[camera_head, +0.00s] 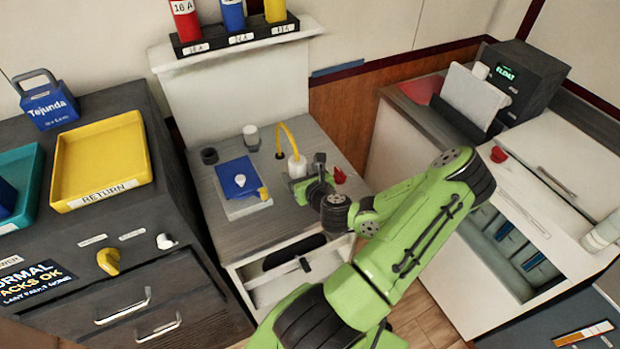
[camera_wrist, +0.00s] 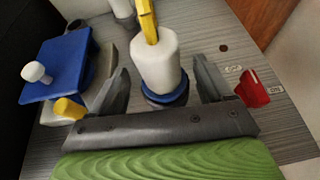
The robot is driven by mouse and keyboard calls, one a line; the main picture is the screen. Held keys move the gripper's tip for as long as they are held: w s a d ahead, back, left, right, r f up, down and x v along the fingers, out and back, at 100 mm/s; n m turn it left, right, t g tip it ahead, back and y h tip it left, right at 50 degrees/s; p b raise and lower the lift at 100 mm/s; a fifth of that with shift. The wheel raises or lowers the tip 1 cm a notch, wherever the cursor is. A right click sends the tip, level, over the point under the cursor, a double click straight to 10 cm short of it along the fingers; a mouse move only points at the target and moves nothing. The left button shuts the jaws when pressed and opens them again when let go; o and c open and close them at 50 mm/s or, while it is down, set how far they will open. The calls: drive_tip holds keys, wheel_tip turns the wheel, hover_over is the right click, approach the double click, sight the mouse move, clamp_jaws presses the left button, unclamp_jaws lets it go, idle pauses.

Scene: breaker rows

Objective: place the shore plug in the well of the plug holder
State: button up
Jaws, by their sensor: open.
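The shore plug appears to be the white cylinder (camera_wrist: 153,62) with a yellow cable rising from its top. In the wrist view it stands upright between my open fingers, with a blue and dark ring at its base. I cannot tell whether that ring is part of the plug or a socket. The plug also shows in the head view (camera_head: 297,166), its cable arching to the counter. My gripper (camera_wrist: 160,66) is open around the plug, with a gap on each side. A dark round cup (camera_head: 209,156), possibly the plug holder, stands on the counter to the left; its inside is unclear.
A white box with a blue top (camera_head: 238,176) and a yellow knob stands left of my gripper. A red switch (camera_wrist: 252,88) is close to my right finger. A white-and-dark canister (camera_head: 251,137) stands behind. A breaker rack (camera_head: 238,40) is on the shelf above.

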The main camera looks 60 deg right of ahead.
drive_tip(key=shift+s+a+r+p, duration=0.25)
drive_tip(key=shift+s+r+p, duration=0.25)
drive_tip(key=shift+r, duration=0.2)
drive_tip(key=p+v, duration=0.2)
drive_tip(key=p, duration=0.2)
drive_tip(key=shift+f, duration=0.15)
drive_tip(key=r+p, duration=0.1)
drive_tip(key=p, duration=0.2)
drive_tip(key=shift+s+a, duration=0.3)
drive_tip(key=shift+s, duration=0.05)
drive_tip(key=shift+s+a+r+p, duration=0.2)
drive_tip(key=shift+s+a+p, duration=0.65)
drive_tip(key=shift+s+p, duration=0.45)
